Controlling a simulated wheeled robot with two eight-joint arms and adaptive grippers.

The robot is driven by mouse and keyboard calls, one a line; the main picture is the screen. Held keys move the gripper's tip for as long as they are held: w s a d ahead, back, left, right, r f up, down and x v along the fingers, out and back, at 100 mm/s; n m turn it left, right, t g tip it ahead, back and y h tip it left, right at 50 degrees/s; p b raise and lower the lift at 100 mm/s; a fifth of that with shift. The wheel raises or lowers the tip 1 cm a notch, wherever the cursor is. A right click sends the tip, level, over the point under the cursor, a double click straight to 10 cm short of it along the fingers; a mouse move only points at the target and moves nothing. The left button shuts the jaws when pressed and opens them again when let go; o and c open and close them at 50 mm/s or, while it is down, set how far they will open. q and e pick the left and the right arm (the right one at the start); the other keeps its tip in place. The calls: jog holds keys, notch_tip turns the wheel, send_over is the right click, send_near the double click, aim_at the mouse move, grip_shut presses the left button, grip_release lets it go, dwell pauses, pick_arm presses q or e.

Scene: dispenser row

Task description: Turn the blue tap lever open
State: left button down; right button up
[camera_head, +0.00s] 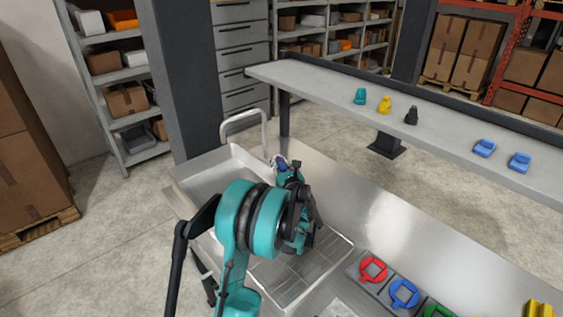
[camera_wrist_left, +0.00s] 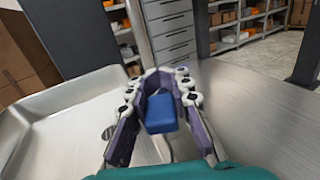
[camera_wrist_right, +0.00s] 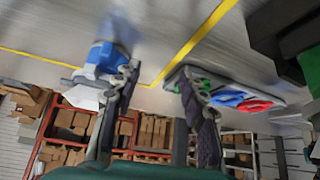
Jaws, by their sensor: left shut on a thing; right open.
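The blue tap lever (camera_wrist_left: 160,112) shows as a blue block between the two fingers of my left gripper (camera_wrist_left: 166,76). The fingers are shut on it from both sides. In the head view my left gripper (camera_head: 281,163) is at the back of the steel counter, beside the sink, and mostly hides the lever. The tap's curved metal pipe (camera_head: 244,115) rises behind the sink; part of it shows in the left wrist view (camera_wrist_left: 142,35). How far the lever is turned cannot be told. My right gripper (camera_wrist_right: 158,70) is open and empty, away from the tap.
The sink basin (camera_head: 204,168) lies left of my left arm, and a drain tray (camera_head: 325,258) lies in front. A grey holder with red (camera_head: 373,270) and blue (camera_head: 404,294) rings is at the front right. A raised shelf (camera_head: 330,82) with small coloured pieces runs behind.

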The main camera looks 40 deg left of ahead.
pick_arm(q)
jog(key=c, duration=1.3)
grip_release()
jog(key=v, duration=1.2)
